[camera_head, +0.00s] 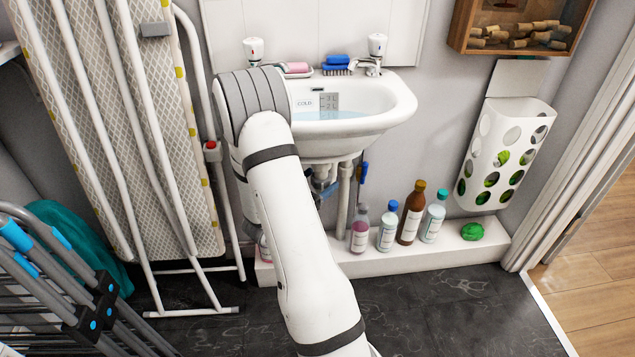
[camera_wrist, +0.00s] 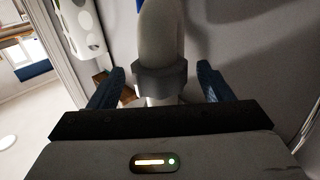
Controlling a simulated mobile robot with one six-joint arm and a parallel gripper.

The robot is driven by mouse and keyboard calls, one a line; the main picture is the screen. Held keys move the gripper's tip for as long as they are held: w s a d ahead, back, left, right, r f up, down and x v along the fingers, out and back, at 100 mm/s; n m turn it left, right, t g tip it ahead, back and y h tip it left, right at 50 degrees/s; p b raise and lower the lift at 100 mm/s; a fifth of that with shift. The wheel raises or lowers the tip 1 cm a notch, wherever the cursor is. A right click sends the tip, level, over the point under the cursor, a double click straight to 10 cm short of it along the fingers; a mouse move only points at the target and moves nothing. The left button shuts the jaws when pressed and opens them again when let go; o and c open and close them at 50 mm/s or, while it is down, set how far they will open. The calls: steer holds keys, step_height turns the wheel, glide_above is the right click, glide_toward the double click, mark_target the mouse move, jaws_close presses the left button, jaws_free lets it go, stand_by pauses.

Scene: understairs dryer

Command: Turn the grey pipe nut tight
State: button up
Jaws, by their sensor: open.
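The grey pipe nut (camera_wrist: 160,80) shows in the wrist view as a dark grey collar around a paler grey pipe (camera_wrist: 161,35). A narrower pale piece continues below it in the picture. My gripper (camera_wrist: 161,70) is open, with one blue finger on each side of the nut and a visible gap on both sides. In the head view my arm reaches down in front of the white sink (camera_head: 350,135). The nut cannot be made out there, and my gripper is mostly hidden behind the arm.
Several bottles (camera_head: 410,212) and a green ball-like item (camera_head: 472,231) stand on the white ledge (camera_head: 400,255) below the sink. A white perforated bin (camera_head: 505,150) hangs at right. An ironing board (camera_head: 120,110) leans at left. Dark floor lies in front.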

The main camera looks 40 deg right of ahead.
steer(key=shift+a, duration=0.1)
steer(key=p+v, duration=0.2)
steer(key=v, duration=0.5)
steer(key=shift+a, duration=0.35)
